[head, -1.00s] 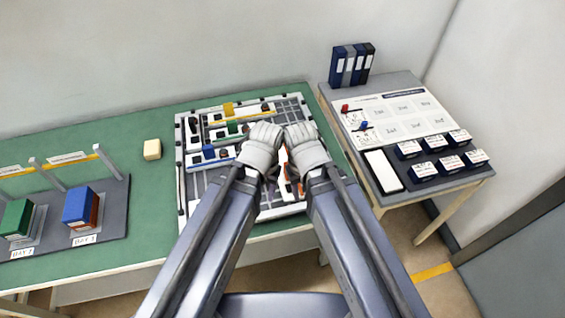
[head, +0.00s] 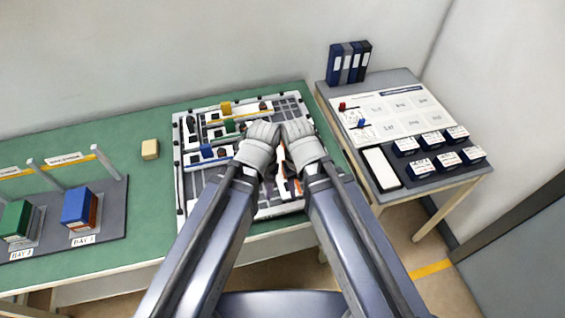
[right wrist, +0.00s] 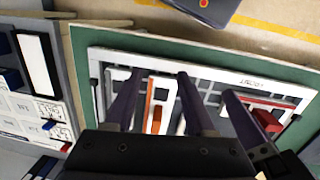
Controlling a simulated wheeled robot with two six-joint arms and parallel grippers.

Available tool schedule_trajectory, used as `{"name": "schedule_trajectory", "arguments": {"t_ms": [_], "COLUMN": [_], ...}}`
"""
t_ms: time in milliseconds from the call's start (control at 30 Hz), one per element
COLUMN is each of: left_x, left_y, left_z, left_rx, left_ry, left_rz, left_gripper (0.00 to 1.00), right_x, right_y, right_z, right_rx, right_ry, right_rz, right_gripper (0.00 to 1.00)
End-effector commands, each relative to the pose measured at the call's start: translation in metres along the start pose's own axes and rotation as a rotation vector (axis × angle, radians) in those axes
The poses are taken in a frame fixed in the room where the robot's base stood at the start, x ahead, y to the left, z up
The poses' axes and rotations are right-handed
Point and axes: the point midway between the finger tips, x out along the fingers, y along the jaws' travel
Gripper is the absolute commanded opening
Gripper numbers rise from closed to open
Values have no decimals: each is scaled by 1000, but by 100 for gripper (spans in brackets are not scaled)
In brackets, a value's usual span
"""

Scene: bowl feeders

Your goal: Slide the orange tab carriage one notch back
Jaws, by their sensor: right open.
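The white-framed board (head: 182,197) with several rails and coloured tabs lies on the green table, partly hidden by my arms. An orange piece, seemingly the orange tab carriage (right wrist: 152,100), shows in the right wrist view; only slivers of it show between my arms in the head view (head: 291,184). My right gripper (right wrist: 155,80) is open, with its fingers on either side of the orange piece in the picture; I cannot tell whether they touch it. My left gripper (head: 268,182) is close beside it over the board, its jaws mostly hidden by my arm.
Yellow (head: 226,108) and blue (head: 207,151) tabs sit on other rails; a red piece (right wrist: 267,120) is right of the orange one in the wrist view. A side table (head: 400,82) with labelled boxes stands right.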

Motion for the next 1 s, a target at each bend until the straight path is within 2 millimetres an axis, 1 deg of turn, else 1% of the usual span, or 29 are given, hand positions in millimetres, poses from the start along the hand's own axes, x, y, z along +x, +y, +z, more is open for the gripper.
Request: {"name": "schedule_trajectory", "arguments": {"t_ms": [67,167,200,300,400,467,567,733,867,1000], "left_x": [-1,0,0,0,1,1,2,8,19,36], "left_y": [0,0,0,0,0,0,0,1,2,3], "left_z": [0,0,0,0,0,0,0,0,-1,-2], "left_rx": [0,0,0,0,0,0,0,0,0,-1], "left_ry": [0,0,0,0,0,0,0,0,0,0], "left_rz": [0,0,0,0,0,0,0,0,0,0], "left_gripper": [55,55,55,55,55,55,55,55,55,55], "right_x": [-2,-3,-4,-6,-7,-7,-6,1,12,28], "right_y": [-1,-1,-1,0,0,0,0,-1,-2,-3], "right_z": [-22,-62,-79,-121,-143,-145,-142,-142,-142,-144], "right_rx": [10,24,31,48,59,62,62,61,61,61], "right_ry": [0,18,25,46,58,61,62,62,61,61], "right_rz": [-13,-34,-44,-68,-84,-88,-88,-88,-88,-88], "right_gripper": [55,55,55,55,55,55,55,55,55,55]}}
